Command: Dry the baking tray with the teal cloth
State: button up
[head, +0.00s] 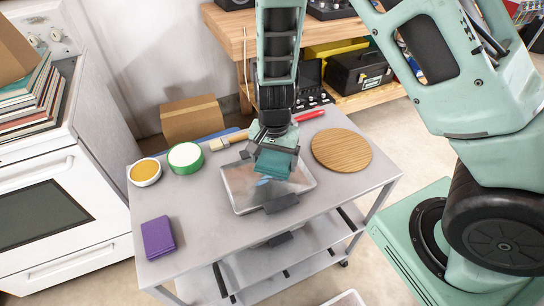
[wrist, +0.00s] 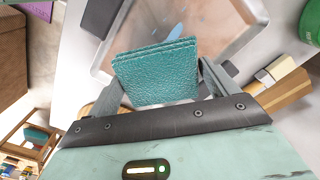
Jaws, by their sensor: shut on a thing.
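The baking tray (head: 243,196) is a shallow metal tray with dark handles, lying on the grey cart top. It also shows in the wrist view (wrist: 240,22), with a bluish wet-looking patch on its floor. The teal cloth (head: 272,164) is a folded, textured pad; in the wrist view (wrist: 158,75) it sits between my two fingers. My gripper (head: 270,150) is shut on the cloth and points down over the back part of the tray. I cannot tell whether the cloth touches the tray floor.

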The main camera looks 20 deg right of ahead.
aim_at(270, 162)
jog(key=shift+s+a+m, duration=0.15)
jog(key=shift+a+m, duration=0.35)
jog(key=shift+a, duration=0.05)
notch_tip(270, 162, down, 3)
jog(key=b, duration=0.2)
jog(key=shift+a+r+b, duration=0.1)
jog(key=shift+b, duration=0.3)
jog(key=shift+f+b, duration=0.35)
jog(key=shift+f, duration=0.45)
jog(key=shift+f, duration=0.2)
dwell(0.5)
jog(key=shift+s, duration=0.1)
